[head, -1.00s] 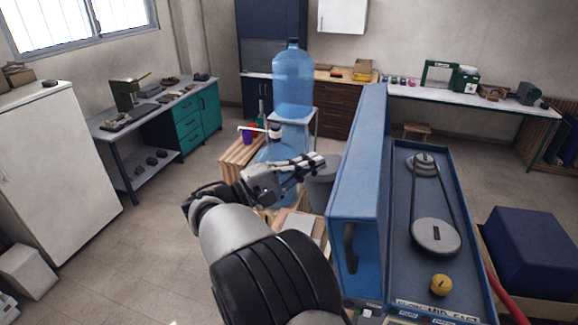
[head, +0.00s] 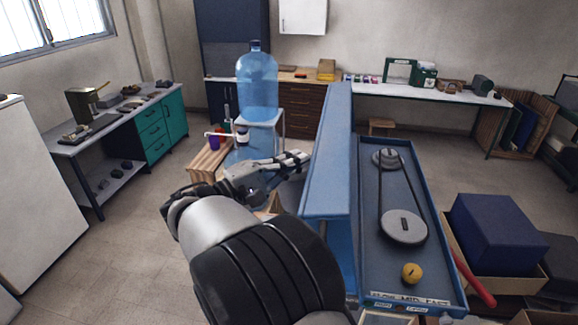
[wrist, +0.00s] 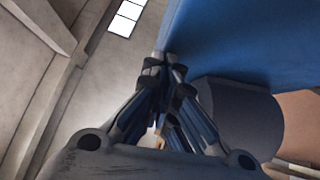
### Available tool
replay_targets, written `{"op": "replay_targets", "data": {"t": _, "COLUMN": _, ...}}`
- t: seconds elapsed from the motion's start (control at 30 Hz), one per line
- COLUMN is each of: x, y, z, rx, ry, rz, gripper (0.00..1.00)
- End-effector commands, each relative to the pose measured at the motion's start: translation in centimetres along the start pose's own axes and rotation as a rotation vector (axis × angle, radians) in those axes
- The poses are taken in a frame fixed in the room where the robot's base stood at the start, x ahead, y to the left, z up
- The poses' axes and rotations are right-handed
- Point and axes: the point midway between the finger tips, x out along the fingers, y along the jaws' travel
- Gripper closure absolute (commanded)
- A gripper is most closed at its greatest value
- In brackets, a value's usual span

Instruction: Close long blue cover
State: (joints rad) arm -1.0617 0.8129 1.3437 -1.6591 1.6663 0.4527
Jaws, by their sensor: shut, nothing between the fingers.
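The long blue cover (head: 328,160) stands raised along the left side of the blue machine tray (head: 437,285), so the tray lies open. My gripper (head: 304,157) is shut and empty at the left, outer side of the cover, close to its upper part. In the wrist view the fingertips (wrist: 166,62) lie beside the cover's blue surface (wrist: 240,40); I cannot tell whether they touch it. The cover's handle is mostly hidden behind my arm.
In the tray are two grey pulleys (head: 403,227) with a belt and a yellow knob (head: 411,273). A dark grey cylinder (wrist: 240,115) is just right of my fingers in the wrist view. A water bottle (head: 257,85) stands behind on a stand; a blue box (head: 500,232) is at right.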

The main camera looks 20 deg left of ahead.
Motion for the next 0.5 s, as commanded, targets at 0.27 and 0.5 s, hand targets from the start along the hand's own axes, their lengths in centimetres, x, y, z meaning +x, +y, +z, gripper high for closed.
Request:
{"op": "replay_targets", "data": {"t": 0.27, "x": 3.0, "y": 1.8, "z": 3.1, "rx": 0.131, "ry": -0.007, "rz": -0.123, "gripper": 1.0}}
{"op": "replay_targets", "data": {"t": 0.5, "x": 7.0, "y": 2.9, "z": 7.2, "rx": 0.291, "ry": -0.007, "rz": -0.282, "gripper": 1.0}}
